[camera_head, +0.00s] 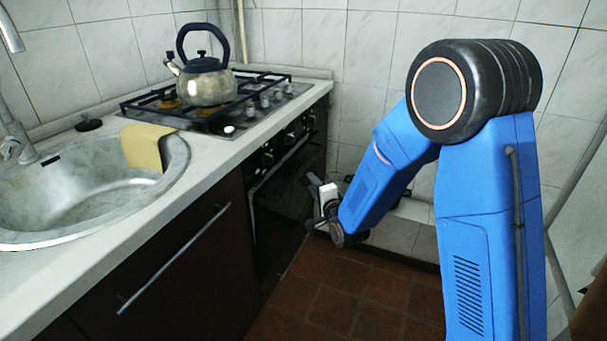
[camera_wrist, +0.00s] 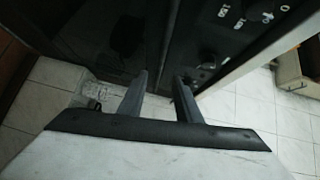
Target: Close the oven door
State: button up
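The oven door (camera_head: 280,222) is a dark, glossy panel below the knobs of the cooker, left of my gripper. It looks upright and near the line of the cabinet fronts; I cannot tell whether a small gap remains at its top. A pale bar runs along its upper edge. My gripper (camera_head: 312,203) is in front of the door's right part. In the wrist view, the dark door panel (camera_wrist: 95,35) fills the upper left. My gripper's two fingers (camera_wrist: 159,76) are apart with nothing held between them, pointing at the oven front. Whether they touch it is unclear.
The control panel with knobs (camera_head: 290,135) is above the door. A kettle (camera_head: 206,82) stands on the hob (camera_head: 225,112). A sink (camera_head: 85,195) with a yellow cloth (camera_head: 145,147) is at left. A drawer handle (camera_head: 172,260) sticks out nearer me. The tiled floor (camera_head: 335,295) is clear.

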jog(key=x, duration=0.9)
jog(key=shift+w, duration=0.15)
jog(key=shift+c, duration=0.7)
